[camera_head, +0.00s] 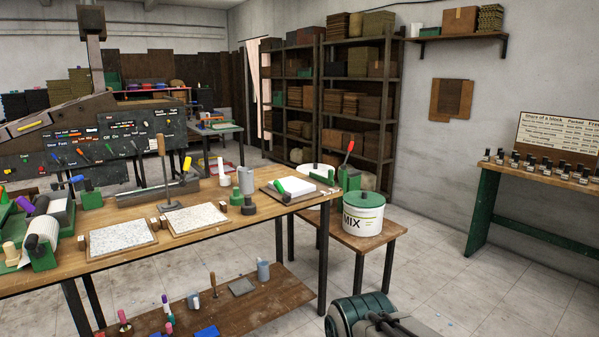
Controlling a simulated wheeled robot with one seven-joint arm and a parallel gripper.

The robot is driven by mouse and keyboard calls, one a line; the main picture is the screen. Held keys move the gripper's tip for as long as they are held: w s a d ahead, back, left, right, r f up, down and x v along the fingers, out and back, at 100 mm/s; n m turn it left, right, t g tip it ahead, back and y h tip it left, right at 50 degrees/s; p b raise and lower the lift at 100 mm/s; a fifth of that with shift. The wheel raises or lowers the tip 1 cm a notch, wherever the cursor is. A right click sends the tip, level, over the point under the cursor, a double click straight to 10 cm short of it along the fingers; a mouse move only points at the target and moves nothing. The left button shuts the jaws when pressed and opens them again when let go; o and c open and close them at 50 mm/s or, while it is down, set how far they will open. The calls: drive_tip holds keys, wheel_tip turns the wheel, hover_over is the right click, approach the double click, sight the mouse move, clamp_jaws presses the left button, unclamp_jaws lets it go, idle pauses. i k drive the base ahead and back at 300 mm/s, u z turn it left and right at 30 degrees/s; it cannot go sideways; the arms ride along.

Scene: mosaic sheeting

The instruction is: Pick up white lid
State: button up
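A round white lid-like disc (317,170) with a small dark knob shows at the far right end of the long workbench (240,208). It is partly hidden behind a white slab (304,184), and I cannot tell exactly what it rests on. A white bucket marked MIX (362,222) stands on a low wooden table to the right, with a green lid (363,199) on it. A dark green and black part, perhaps of my arm, shows at the bottom edge. No gripper fingers can be made out.
A green holder with a red-handled tool (348,152) stands just right of the disc. A lower shelf (240,308) holds small tools. Open tiled floor (440,270) lies at the right, before a green-legged bench.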

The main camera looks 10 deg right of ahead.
sight(321, 170)
drive_tip(key=z, duration=1.35)
drive_tip(key=i, duration=7.4)
drive_tip(key=u, duration=2.8)
